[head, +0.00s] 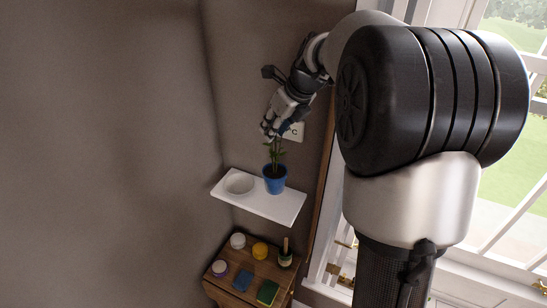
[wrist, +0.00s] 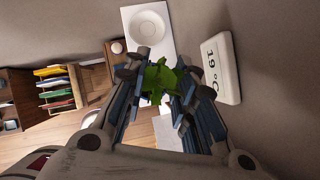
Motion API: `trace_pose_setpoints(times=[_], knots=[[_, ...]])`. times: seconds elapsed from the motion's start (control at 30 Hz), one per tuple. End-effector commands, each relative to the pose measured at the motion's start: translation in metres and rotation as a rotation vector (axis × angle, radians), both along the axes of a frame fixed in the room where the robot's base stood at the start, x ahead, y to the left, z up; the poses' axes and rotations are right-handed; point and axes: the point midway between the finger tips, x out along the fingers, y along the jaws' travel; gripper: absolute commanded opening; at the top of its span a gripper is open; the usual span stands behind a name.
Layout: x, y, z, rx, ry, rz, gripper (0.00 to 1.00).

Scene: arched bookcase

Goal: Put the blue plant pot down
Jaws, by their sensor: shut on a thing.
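The blue plant pot (head: 275,181) is upright at the right part of a white wall shelf (head: 262,202). I cannot tell whether its base touches the shelf. A green plant (head: 276,154) rises from it. My gripper (head: 269,130) is above the pot, pointing down, shut on the plant's top. In the wrist view the green leaves (wrist: 160,80) sit between my two fingers, and the pot is hidden below them.
A white thermostat panel (wrist: 221,67) reading 19 °C is on the wall close to my gripper. Below the shelf, a wooden cabinet (head: 259,273) bears several jars, a blue item (head: 243,281) and a green item (head: 267,292). A window (head: 510,180) is at the right.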

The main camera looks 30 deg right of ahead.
Motion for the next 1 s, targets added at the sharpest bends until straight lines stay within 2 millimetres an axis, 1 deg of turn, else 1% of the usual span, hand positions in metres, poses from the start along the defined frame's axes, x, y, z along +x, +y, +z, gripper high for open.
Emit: trace_pose_setpoints(times=[0.03,0.13,0.2,0.37,0.43,0.63,0.7,1.0], knots=[[-0.001,0.0,-0.013,0.0,0.002,0.0,0.0],[0.0,0.0,-0.031,0.0,0.0,0.0,0.0],[0.0,0.0,-0.039,-0.001,-0.001,0.0,0.0],[0.0,0.0,-0.048,-0.001,-0.002,0.001,0.0],[0.0,0.0,-0.055,0.0,-0.001,0.001,0.0],[0.0,0.0,-0.085,0.0,0.0,0.001,0.0],[0.0,0.0,-0.088,-0.002,-0.003,0.001,0.0],[0.0,0.0,-0.09,-0.002,-0.003,0.001,0.0]])
